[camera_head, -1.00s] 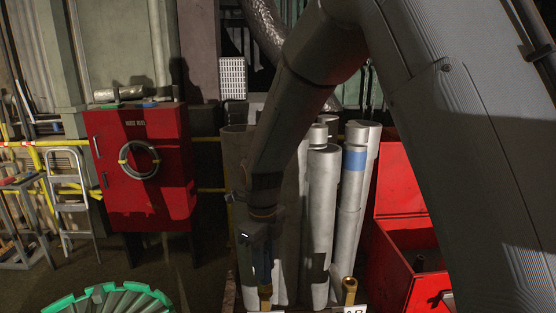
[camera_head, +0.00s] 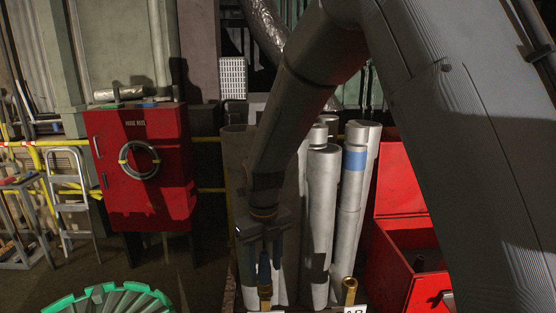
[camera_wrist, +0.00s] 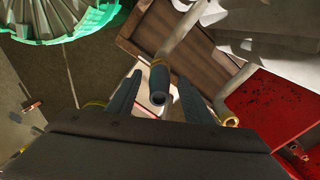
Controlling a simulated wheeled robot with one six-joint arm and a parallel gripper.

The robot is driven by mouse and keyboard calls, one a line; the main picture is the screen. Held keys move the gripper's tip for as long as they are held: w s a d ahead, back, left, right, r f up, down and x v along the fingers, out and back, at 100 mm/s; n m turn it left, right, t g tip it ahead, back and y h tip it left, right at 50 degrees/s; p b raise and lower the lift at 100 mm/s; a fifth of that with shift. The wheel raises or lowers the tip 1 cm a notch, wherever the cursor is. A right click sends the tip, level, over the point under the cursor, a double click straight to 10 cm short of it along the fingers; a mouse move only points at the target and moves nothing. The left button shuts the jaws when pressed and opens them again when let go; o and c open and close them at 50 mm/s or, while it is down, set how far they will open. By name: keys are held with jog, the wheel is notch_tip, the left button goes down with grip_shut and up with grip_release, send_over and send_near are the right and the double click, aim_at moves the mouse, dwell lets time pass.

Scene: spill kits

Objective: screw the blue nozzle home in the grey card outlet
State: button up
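The dark blue nozzle (camera_head: 264,271) stands upright in the brass outlet (camera_head: 265,291) at the bottom of the head view. In the wrist view the nozzle (camera_wrist: 159,80) shows end-on, in line with a grey pipe that has a brass collar. My gripper (camera_head: 264,255) is above it, fingers pointing down. In the wrist view my gripper (camera_wrist: 160,76) is open, with a finger on each side of the nozzle and visible gaps. Whether the thread is fully seated cannot be told. The card below this outlet is mostly cut off by the frame edge.
A second brass outlet (camera_head: 349,287) with a lettered white card (camera_head: 355,309) stands to the right. Tall grey cylinders (camera_head: 320,220) rise behind. An open red box (camera_head: 400,250) is at the right, a red cabinet (camera_head: 120,200) at the left, a green-rimmed round thing (camera_head: 60,307) lower left.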

jog(key=shift+r, duration=0.15)
jog(key=shift+r, duration=3.4)
